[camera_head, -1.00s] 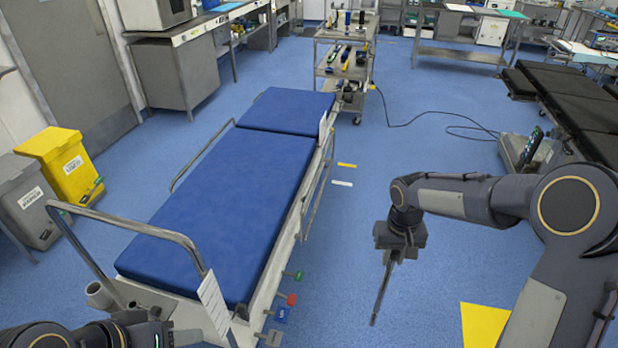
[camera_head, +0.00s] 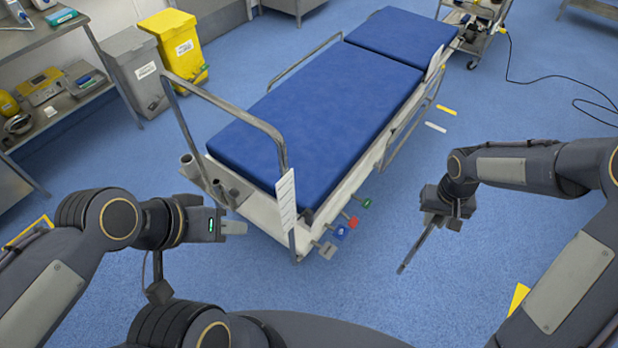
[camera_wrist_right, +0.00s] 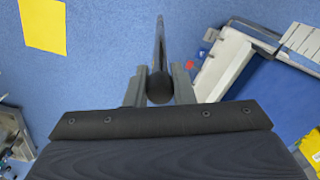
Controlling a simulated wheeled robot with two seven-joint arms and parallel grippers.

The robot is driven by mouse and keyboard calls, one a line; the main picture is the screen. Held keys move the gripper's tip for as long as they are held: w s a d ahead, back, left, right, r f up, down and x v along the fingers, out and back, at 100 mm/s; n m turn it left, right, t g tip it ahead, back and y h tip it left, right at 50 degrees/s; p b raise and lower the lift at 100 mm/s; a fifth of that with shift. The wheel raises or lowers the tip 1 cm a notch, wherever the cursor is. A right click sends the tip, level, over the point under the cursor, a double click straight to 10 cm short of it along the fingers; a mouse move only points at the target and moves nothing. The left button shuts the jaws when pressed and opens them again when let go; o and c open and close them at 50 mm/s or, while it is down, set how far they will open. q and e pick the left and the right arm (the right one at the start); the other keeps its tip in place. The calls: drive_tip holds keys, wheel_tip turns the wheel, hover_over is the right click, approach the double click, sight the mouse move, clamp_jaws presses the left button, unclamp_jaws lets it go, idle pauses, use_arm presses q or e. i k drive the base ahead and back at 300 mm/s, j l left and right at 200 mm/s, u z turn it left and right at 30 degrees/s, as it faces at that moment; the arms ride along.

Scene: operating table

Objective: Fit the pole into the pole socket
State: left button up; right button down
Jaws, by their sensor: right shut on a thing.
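My right gripper (camera_head: 437,215) is shut on a thin dark pole (camera_head: 412,256), which slants down and to the left over the floor, right of the bed. In the right wrist view, the pole (camera_wrist_right: 159,50) shows between the two fingers of my right gripper (camera_wrist_right: 158,92), its round dark end toward the camera. The pole socket (camera_head: 189,166) appears to be the grey open tube at the bed's near left corner; the pole is well apart from it. My left gripper (camera_head: 236,227) is in front of the bed's near end, its finger gap not clear.
The blue bed (camera_head: 310,115) has a raised end rail (camera_head: 230,105) and coloured pedals (camera_head: 352,219) at its near right corner. Yellow (camera_head: 177,45) and grey (camera_head: 137,70) bins and a shelf stand left. Floor between the pole and bed is clear.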

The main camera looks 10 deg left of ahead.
sight(220, 192)
drive_tip(key=u, duration=1.55)
drive_tip(key=j, duration=0.1)
